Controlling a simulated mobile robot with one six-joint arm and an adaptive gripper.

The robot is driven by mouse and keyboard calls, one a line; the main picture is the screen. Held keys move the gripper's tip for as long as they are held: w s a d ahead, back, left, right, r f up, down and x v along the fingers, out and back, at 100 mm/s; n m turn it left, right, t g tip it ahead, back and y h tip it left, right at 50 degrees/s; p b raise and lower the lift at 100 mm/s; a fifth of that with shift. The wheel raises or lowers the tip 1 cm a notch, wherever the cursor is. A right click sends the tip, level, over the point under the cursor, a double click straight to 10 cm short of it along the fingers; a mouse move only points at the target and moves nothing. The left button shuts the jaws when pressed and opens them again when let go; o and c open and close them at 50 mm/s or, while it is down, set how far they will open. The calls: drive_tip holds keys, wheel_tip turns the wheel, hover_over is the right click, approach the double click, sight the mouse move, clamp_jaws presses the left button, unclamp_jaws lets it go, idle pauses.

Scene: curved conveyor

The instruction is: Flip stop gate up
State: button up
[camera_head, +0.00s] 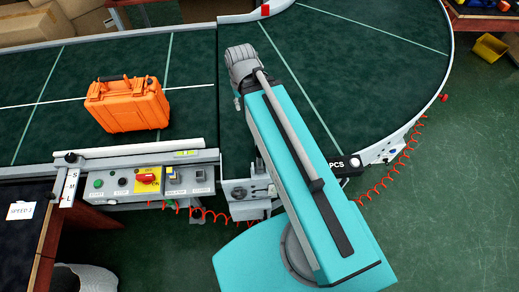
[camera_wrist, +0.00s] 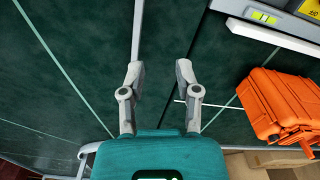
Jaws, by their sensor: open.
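My gripper (camera_wrist: 159,72) is open in the wrist view, with its two fingers apart and nothing between them. It is over the dark green belt (camera_wrist: 75,75). In the head view my arm reaches over the belt junction and the fingers cannot be made out. I cannot single out the stop gate for certain. A pale bar (camera_head: 140,148) lies low along the near edge of the left belt, above the control panel (camera_head: 110,185). It is apart from my gripper. My arm hides part of the belt edge near the junction.
An orange case (camera_head: 128,103) stands on the left belt and shows in the wrist view (camera_wrist: 280,103). The curved belt (camera_head: 385,75) on the right is clear. Red coiled hoses (camera_head: 404,160) hang below its edge. A yellow bin (camera_head: 489,47) is on the floor at far right.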

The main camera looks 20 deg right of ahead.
drive_tip(key=shift+w+d+f+m+b, duration=0.1)
drive_tip(key=shift+w+f+m+b, duration=0.25)
drive_tip(key=shift+f+b, duration=0.15)
clamp_jaws()
drive_tip(key=w+d+f+m+y+b, duration=0.1)
drive_tip(key=w+d+f+m+b, duration=0.1)
drive_tip(key=w+f+m+b, duration=0.1)
drive_tip(key=w+d+f+m+y+b, duration=0.2)
drive_tip(key=w+f+m+b, duration=0.1)
drive_tip(key=f+m+b, duration=0.1)
drive_tip(key=w+d+f+m+y+b, duration=0.2)
drive_tip(key=w+f+m+b, duration=0.1)
drive_tip(key=b, duration=0.3)
drive_tip(key=shift+w+d+f+m, duration=0.25)
drive_tip(key=shift+f, duration=0.4)
drive_tip(key=w+d+f+m+y+b, duration=0.1)
drive_tip(key=w+d+f+m+b, duration=0.1)
drive_tip(key=d+m+b, duration=0.1)
drive_tip(key=w+d+f+m+t+y+b, duration=0.1)
drive_tip(key=w+d+f+m+y+b, duration=0.1)
drive_tip(key=d+m+b, duration=0.1)
drive_tip(key=w+d+f+m+t+y+b, duration=0.1)
drive_tip(key=w+d+f+m+b, duration=0.1)
drive_tip(key=d+b, duration=0.2)
drive_tip(key=shift+w+d+f+m+y+b, duration=0.2)
drive_tip(key=shift+w+m+y+b, duration=0.15)
drive_tip(key=shift+m+b, duration=0.1)
drive_tip(key=shift+w+d+m+t+b, duration=0.3)
drive_tip(key=shift+d+m+b, duration=0.15)
drive_tip(key=shift+d, duration=0.2)
